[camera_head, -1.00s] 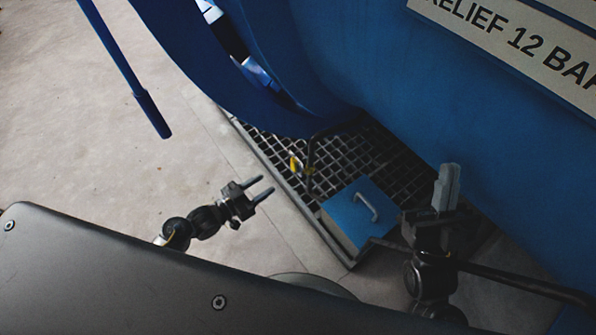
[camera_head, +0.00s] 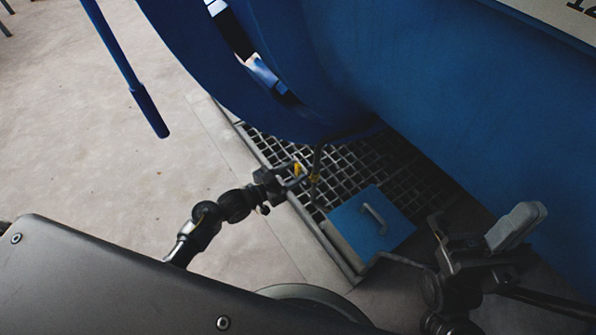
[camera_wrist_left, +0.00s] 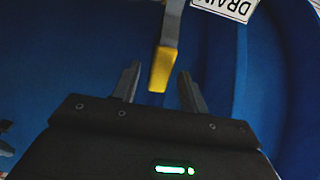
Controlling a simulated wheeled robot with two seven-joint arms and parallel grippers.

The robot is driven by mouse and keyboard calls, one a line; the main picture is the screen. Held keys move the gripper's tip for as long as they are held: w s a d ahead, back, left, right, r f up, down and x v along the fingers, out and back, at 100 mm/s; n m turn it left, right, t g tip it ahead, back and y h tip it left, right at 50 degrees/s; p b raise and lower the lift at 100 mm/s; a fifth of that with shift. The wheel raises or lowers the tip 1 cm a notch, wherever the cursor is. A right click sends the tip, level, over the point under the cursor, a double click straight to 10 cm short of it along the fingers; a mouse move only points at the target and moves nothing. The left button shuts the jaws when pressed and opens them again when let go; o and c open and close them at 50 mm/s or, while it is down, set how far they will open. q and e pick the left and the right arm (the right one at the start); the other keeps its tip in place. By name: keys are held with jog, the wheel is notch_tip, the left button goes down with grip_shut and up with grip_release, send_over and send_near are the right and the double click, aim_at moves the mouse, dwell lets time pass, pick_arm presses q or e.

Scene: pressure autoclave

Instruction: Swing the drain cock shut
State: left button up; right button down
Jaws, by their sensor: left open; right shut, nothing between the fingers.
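The drain cock's yellow-tipped lever (camera_head: 297,168) shows beside a thin dark drain pipe (camera_head: 317,160) under the blue vessel. In the left wrist view the lever hangs down, its yellow grip (camera_wrist_left: 162,70) between my left gripper's two fingers (camera_wrist_left: 159,76), with a visible gap on each side. In the head view my left gripper (camera_head: 296,178) is at the lever, open, and partly overlaps it. The cock's body is hard to make out. My right gripper (camera_head: 518,226) is shut and empty at the lower right, away from the cock.
A floor grating (camera_head: 348,160) lies below the pipe. A blue box with a handle (camera_head: 350,222) sits on it, right of my left gripper. The blue vessel (camera_head: 400,70) overhangs the right.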

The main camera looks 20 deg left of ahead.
pick_arm(q)
jog(key=shift+x, duration=0.95)
grip_shut()
